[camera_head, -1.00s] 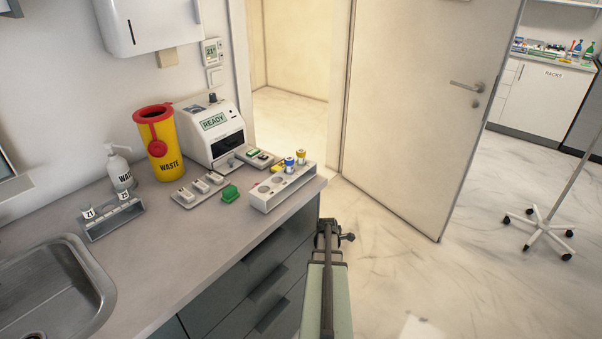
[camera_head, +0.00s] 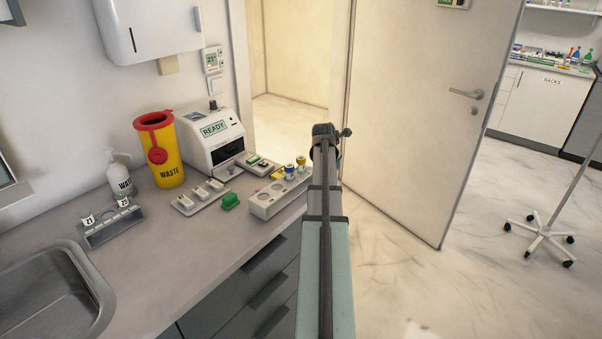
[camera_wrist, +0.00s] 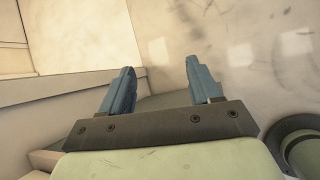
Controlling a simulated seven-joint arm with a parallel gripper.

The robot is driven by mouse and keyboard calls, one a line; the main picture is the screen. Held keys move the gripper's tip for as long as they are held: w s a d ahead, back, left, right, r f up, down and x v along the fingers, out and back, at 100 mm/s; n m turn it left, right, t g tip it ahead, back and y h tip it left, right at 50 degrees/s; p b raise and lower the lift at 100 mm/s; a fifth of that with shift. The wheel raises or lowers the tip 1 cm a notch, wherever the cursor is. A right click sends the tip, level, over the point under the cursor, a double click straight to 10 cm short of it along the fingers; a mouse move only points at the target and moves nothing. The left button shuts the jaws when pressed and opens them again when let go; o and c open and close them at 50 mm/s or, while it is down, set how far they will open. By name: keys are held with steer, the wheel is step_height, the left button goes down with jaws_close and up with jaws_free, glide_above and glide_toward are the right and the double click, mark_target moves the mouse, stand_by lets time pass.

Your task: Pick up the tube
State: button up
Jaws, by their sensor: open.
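Two short tubes, one with a blue cap (camera_head: 289,171) and one with a yellow cap (camera_head: 301,162), stand upright in the white rack (camera_head: 262,207) near the counter's right end. Two small labelled vials, one marked 21 (camera_head: 87,218) and one beside it (camera_head: 122,201), stand in a grey rack (camera_head: 112,228) at the left. I cannot tell which one is the tube of the task. My gripper (camera_wrist: 159,72) is open and empty in the wrist view, with floor and wall behind its blue fingers. In the head view my arm rises just right of the white rack, and its fingers cannot be made out.
A white READY device (camera_head: 213,130), a yellow waste bin (camera_head: 166,172), a pump bottle (camera_head: 119,180), a tray with white pieces (camera_head: 200,197) and a green block (camera_head: 230,201) crowd the counter. A sink (camera_head: 45,290) is at left. The door (camera_head: 410,120) stands behind my arm.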

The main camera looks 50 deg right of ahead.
mark_target(301, 158)
steer(key=w+a+r+g+y, duration=0.2)
steer(key=a+r+g, duration=0.1)
steer(key=a+r, duration=1.85)
steer(key=x, duration=0.5)
steer(key=a+x, duration=0.1)
steer(key=x, duration=0.2)
steer(key=shift+s+d+f, duration=0.15)
steer(key=shift+s+f, duration=0.15)
steer(key=shift+f, duration=0.25)
steer(key=shift+s+x, duration=0.2)
steer(key=shift+x, duration=1.1)
steer(key=shift+s+x, duration=0.25)
steer(key=shift+x, duration=1.05)
steer(key=shift+r, duration=0.1)
steer(key=shift+c, duration=0.2)
jaws_close()
